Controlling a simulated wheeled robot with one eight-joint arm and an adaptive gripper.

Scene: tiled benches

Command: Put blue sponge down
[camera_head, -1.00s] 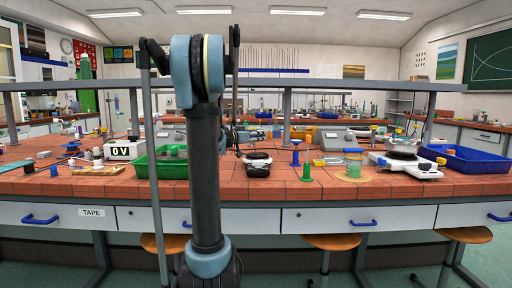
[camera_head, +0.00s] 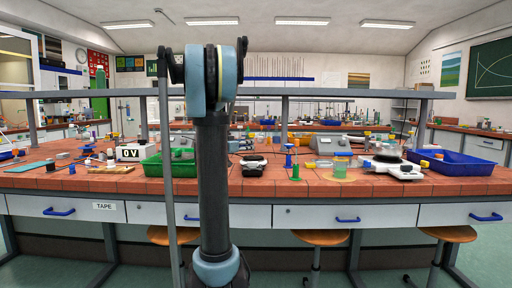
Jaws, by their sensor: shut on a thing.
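My arm (camera_head: 213,170) stands upright in front of the bench, left of the middle. My gripper does not show; it seems hidden behind the arm. I cannot make out a blue sponge for certain. A flat teal-blue piece (camera_head: 28,167) lies at the left end of the red-tiled bench (camera_head: 330,189), but I cannot tell what it is.
A green tray (camera_head: 168,168) and a deep blue tray (camera_head: 462,166) stand on the bench. A scale (camera_head: 392,168), a beaker (camera_head: 341,166) and a meter (camera_head: 131,152) stand between and beside them. A shelf (camera_head: 330,94) spans above. Stools (camera_head: 320,238) stand below.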

